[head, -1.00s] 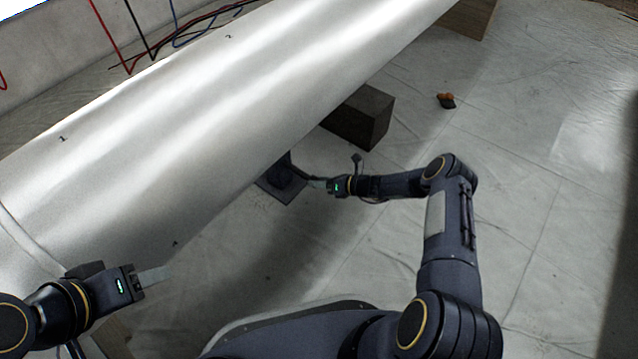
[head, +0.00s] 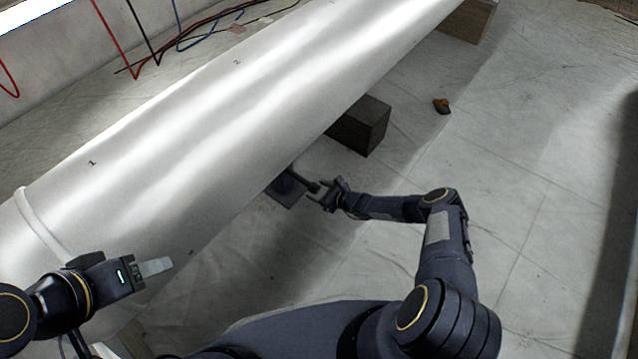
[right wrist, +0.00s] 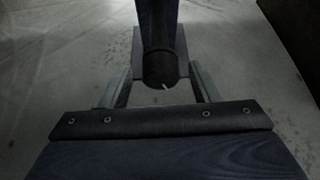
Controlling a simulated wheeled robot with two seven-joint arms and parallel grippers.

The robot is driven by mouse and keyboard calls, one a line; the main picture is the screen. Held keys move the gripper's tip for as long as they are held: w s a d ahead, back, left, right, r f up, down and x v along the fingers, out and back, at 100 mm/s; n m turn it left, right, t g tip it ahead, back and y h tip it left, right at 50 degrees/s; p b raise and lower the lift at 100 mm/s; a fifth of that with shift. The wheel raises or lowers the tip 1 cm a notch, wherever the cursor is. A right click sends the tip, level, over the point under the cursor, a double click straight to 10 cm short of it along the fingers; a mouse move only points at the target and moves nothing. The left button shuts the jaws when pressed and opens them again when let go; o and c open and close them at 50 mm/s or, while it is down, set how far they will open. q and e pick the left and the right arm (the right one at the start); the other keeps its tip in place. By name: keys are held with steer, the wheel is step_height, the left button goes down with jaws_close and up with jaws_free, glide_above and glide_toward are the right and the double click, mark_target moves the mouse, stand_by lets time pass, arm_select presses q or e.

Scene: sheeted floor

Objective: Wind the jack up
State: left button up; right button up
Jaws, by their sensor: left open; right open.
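The jack stands on the sheet under the large pale pipe, its dark base plate (head: 286,191) partly hidden by the pipe. A dark bar with a rounded end (head: 308,184) sticks out from it toward my right gripper (head: 321,193). In the right wrist view, the bar is blue with a black round end (right wrist: 160,68). The open fingers of my right gripper (right wrist: 162,88) lie to either side of this end, with gaps visible. My left gripper (head: 155,266) is open and empty beside the pipe's near end, away from the jack.
The pale pipe (head: 200,130) crosses the view diagonally. A dark block (head: 360,125) stands under it beyond the jack, and a brown block (head: 468,20) farther back. A small orange and dark object (head: 441,106) lies on the sheet. Floor on the right is clear.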

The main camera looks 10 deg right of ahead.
steer(key=p, duration=0.2)
steer(key=n+t+h+p, duration=0.1)
steer(key=shift+s+a+r+p, duration=0.1)
steer(key=shift+s+r+p, duration=0.05)
steer(key=shift+r+p, duration=0.25)
steer(key=shift+f+n+b, duration=0.3)
steer(key=shift+f+n, duration=0.05)
steer(key=shift+n, duration=0.15)
steer(key=shift+f+t+h, duration=0.1)
steer(key=shift+t+h, duration=0.2)
steer(key=shift+h, duration=0.1)
steer(key=shift+n+b, duration=0.4)
steer(key=shift+n, duration=0.1)
arm_select(q)
steer(key=shift+r, duration=1.65)
arm_select(e)
steer(key=shift+a+n+t+h, duration=0.1)
steer(key=shift+n+t+h, duration=0.3)
steer(key=shift+n+t, duration=0.1)
steer(key=shift+c, duration=0.3)
